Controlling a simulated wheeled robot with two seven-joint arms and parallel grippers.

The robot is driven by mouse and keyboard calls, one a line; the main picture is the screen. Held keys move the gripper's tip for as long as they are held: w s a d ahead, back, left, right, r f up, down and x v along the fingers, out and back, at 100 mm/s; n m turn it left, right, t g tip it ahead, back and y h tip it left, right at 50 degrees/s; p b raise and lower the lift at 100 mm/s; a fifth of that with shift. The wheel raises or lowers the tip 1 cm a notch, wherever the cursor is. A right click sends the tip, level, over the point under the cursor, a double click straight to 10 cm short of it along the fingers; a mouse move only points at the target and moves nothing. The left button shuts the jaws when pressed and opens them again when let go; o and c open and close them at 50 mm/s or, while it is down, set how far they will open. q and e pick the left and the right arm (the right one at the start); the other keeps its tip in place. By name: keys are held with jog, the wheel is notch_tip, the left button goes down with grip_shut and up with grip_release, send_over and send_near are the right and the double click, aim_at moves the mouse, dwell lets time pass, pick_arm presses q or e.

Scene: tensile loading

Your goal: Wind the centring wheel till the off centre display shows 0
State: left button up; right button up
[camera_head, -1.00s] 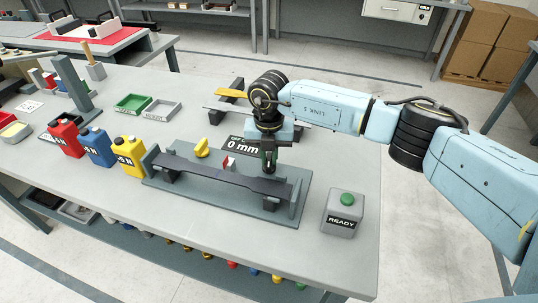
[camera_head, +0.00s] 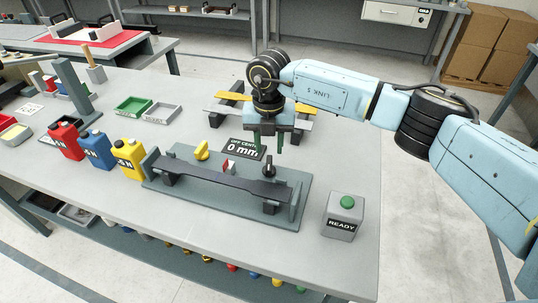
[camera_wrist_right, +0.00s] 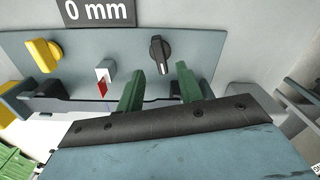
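The off centre display (camera_head: 243,149) is a dark plate behind the test rig and reads 0 mm. It also reads 0 mm in the right wrist view (camera_wrist_right: 97,10). The black centring wheel (camera_head: 268,168), a knob with a pale mark, stands on the rig's plate near its right end; it also shows in the right wrist view (camera_wrist_right: 160,48). My right gripper (camera_head: 268,146) is open and empty, raised above and behind the knob. Its green fingers (camera_wrist_right: 158,82) are apart with nothing between them. My left gripper is not in view.
A dark bar (camera_head: 220,178) lies across the rig, with a yellow knob (camera_head: 201,150) and a red-tipped pointer near it. Red, blue and yellow jugs (camera_head: 129,158) stand left. A READY box with a green button (camera_head: 347,202) stands right.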

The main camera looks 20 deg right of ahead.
aim_at(269, 162)
notch_tip(269, 162, up, 8)
jog(key=shift+r, duration=0.1)
dwell(0.4)
